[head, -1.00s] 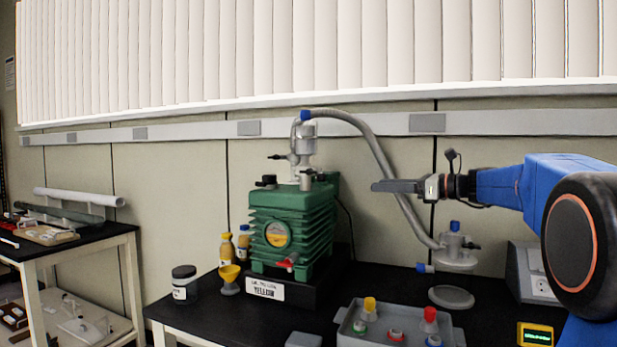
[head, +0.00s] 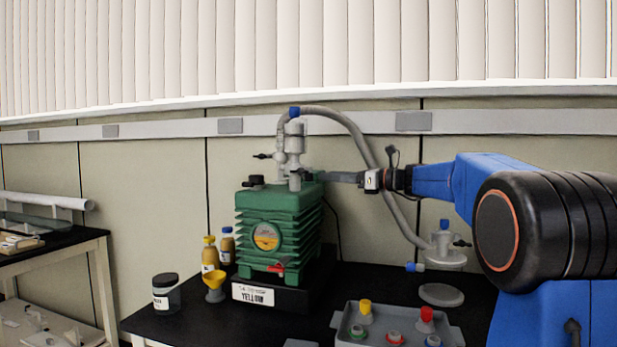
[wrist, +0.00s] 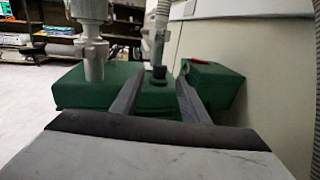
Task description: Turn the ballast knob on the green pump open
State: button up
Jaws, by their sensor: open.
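The green pump (head: 275,232) stands on a black base on the bench, with a round yellow gauge on its front. A black knob (head: 255,181), seemingly the ballast knob, sits on its top left in the head view. My gripper (head: 328,177) reaches in from the right, at the pump's top right edge beside the grey port fitting. In the wrist view my gripper (wrist: 157,88) is open, its fingers over the green top. A small black piece (wrist: 159,73) shows beyond and between the fingertips; I cannot tell if it is the knob. Nothing is held.
A grey hose (head: 350,130) arches from the capped column (head: 292,142) down behind my arm. A red handle (head: 277,267) is low on the pump's front.

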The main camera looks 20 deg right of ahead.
aim_at(309, 175)
jog(key=x, duration=0.8)
jog(key=shift+w+a, duration=0.25)
jog(key=shift+w, duration=0.05)
grip_shut()
